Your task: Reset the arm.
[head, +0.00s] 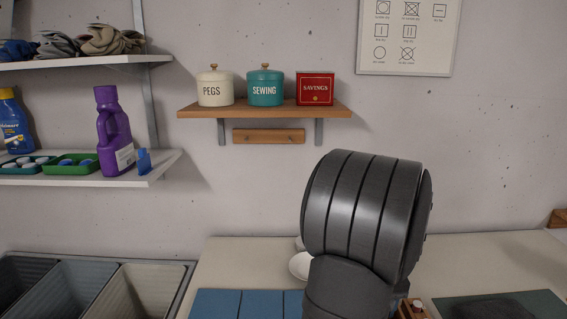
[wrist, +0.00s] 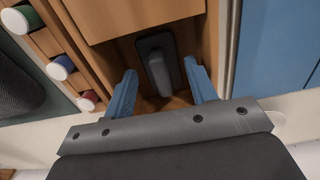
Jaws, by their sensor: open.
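My arm's dark grey ribbed link (head: 365,215) stands over the counter in the head view and hides part of it. My gripper does not show in the head view. In the wrist view my gripper (wrist: 160,84) is open, with its two blue fingers apart. A dark grey elongated object (wrist: 158,62) lies in a wooden compartment and shows in the gap between the fingers. The fingers do not close on it; whether they touch anything, I cannot tell.
Spools (wrist: 62,68) sit in wooden slots at the left of the wrist view. A blue panel (head: 247,303) lies on the counter. A wooden shelf (head: 270,110) holds canisters. A white shelf (head: 80,180) with a purple bottle (head: 115,135) is at left, above bins (head: 135,290).

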